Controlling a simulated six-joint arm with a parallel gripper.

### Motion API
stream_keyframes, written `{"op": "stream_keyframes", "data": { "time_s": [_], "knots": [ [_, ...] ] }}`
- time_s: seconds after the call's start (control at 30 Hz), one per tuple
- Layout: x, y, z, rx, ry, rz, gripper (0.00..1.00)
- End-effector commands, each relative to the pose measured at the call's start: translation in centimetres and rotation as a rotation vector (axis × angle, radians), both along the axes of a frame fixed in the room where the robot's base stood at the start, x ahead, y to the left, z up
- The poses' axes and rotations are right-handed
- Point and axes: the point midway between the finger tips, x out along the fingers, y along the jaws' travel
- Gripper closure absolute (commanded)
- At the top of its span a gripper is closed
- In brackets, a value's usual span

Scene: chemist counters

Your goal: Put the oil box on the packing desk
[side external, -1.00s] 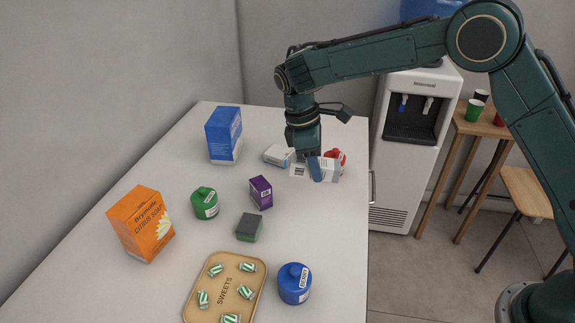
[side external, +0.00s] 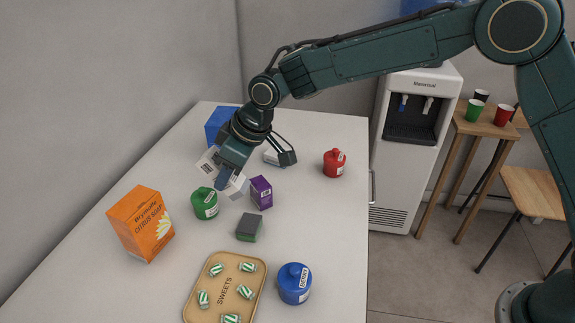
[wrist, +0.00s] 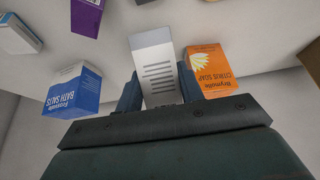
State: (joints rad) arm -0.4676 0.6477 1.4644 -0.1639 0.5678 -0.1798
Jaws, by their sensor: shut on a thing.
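My gripper (side external: 224,178) is shut on a white box (side external: 236,186) with a barcode label, held tilted above the white counter (side external: 320,225). In the wrist view, the same white box (wrist: 157,68) sits between the fingers, with lines of print towards me. I cannot read a name on it, so I cannot tell from print whether it is the oil box. Another small white box (side external: 272,157) lies behind my gripper, partly hidden. No surface is marked as the packing desk.
Near the held box stand a green jar (side external: 205,204), a purple box (side external: 261,192), a blue box (side external: 217,122) and an orange soap box (side external: 142,222). A sponge (side external: 249,227), sweets tray (side external: 212,303), blue jar (side external: 294,283) and red jar (side external: 334,163) stand clear. A wooden table (side external: 487,127) is at right.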

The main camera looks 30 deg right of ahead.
Motion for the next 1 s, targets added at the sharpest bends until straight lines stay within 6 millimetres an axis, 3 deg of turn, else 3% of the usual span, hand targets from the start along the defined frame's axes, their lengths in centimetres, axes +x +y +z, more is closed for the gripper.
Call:
{"op": "stream_keyframes", "data": {
  "time_s": [0.37,0.7,0.8,1.0],
  "knots": [
    [-1.8,8.7,2.6,0.200,-0.219,-0.057,0.88],
    [-6.3,18.1,6.6,0.389,-0.421,-0.043,0.88],
    [-7.8,20.2,7.8,0.433,-0.459,-0.024,0.88],
    [-9.9,22.6,9.3,0.484,-0.496,0.006,0.88]
  ]
}}
